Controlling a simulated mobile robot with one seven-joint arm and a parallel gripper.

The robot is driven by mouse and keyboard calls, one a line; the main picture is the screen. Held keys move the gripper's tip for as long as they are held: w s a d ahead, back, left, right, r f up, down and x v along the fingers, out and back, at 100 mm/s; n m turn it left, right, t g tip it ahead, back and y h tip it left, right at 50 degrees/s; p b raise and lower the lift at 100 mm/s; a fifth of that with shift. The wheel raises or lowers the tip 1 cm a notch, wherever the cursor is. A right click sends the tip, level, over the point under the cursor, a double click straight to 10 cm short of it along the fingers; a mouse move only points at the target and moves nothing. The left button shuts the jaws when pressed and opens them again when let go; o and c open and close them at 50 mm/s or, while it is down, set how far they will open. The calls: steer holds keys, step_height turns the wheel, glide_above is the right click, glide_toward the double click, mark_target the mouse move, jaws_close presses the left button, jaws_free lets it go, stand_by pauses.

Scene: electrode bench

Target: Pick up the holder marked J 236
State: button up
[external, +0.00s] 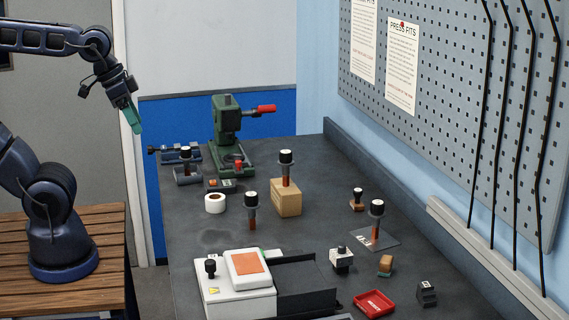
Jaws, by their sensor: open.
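My gripper (134,118) hangs in the air at the upper left, open and empty, left of the bench and well apart from everything on it. Several dark holders with black heads and pale tops stand on the bench. Copper-coloured parts show below some heads. Any markings are too small to read, so I cannot tell which holder is J 236.
A green press (225,130) with a red handle stands at the back. A white tape roll (215,203), a white device with an orange pad (250,262), a red tray (374,303) and small blocks crowd the bench (320,215). A pegboard (450,80) borders the right.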

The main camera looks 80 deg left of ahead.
steer(key=w+d+r+n+g+h, duration=0.1)
steer(key=w+d+n, duration=0.1)
steer(key=w, duration=0.4)
steer(key=w+d+n+h, duration=0.1)
steer(key=w+d+n, duration=0.15)
steer(key=w, duration=0.45)
steer(key=n+g+h, duration=0.3)
steer(key=n, duration=1.1)
glide_above(340, 244)
steer(key=a, duration=0.4)
step_height(340, 244, down, 22)
steer(key=shift+y, duration=0.3)
steer(key=shift+d+x, duration=0.2)
steer(key=shift+x, duration=4.85)
steer(key=shift+r, duration=0.15)
steer(key=c, duration=1.3)
